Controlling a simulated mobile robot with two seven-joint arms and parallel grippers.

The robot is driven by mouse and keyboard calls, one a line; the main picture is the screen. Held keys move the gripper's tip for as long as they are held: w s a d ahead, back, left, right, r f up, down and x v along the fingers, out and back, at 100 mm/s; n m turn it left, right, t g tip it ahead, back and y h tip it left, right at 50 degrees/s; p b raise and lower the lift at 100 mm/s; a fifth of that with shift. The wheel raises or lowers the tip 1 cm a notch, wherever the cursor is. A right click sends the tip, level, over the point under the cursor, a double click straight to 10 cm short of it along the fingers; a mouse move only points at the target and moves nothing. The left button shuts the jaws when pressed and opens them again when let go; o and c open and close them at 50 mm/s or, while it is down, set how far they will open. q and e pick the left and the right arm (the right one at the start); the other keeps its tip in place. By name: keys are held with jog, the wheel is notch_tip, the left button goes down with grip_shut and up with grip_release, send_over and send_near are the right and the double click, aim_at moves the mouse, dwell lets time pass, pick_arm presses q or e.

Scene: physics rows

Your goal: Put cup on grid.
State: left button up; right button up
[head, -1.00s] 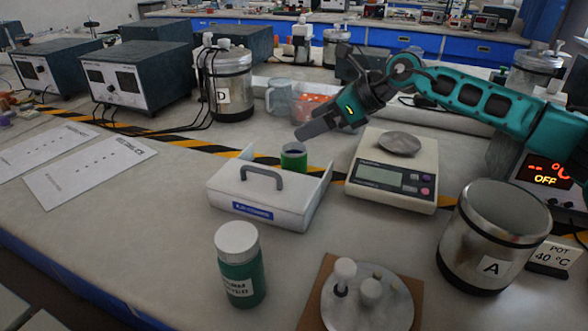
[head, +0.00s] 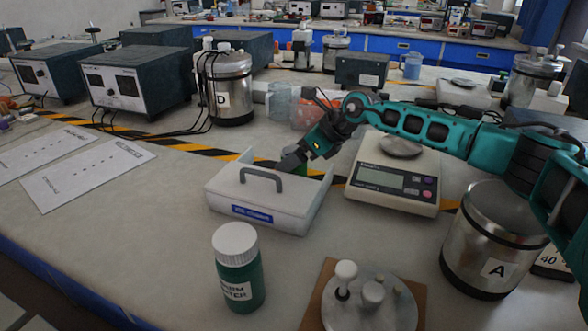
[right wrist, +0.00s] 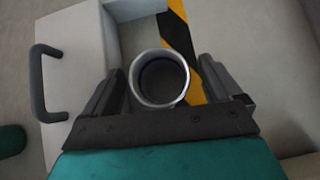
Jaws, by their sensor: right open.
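The cup (right wrist: 160,80) is a round, open-topped vessel with a grey metallic rim and a dark inside. A small gap shows beside the cup's right side; contact on the left is unclear. I cannot make out a grid. My left gripper is not in view.
A balance (head: 394,181) stands right of the white box. A green-bodied bottle (head: 239,275) and a round holder on a brown board (head: 368,305) stand in front. Steel pot A (head: 485,250) is at right, pot D (head: 230,90) behind. Bare table lies left of the box.

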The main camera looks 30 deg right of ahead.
jog(key=shift+x, duration=1.2)
jog(key=c, duration=1.1)
jog(key=shift+r, duration=0.1)
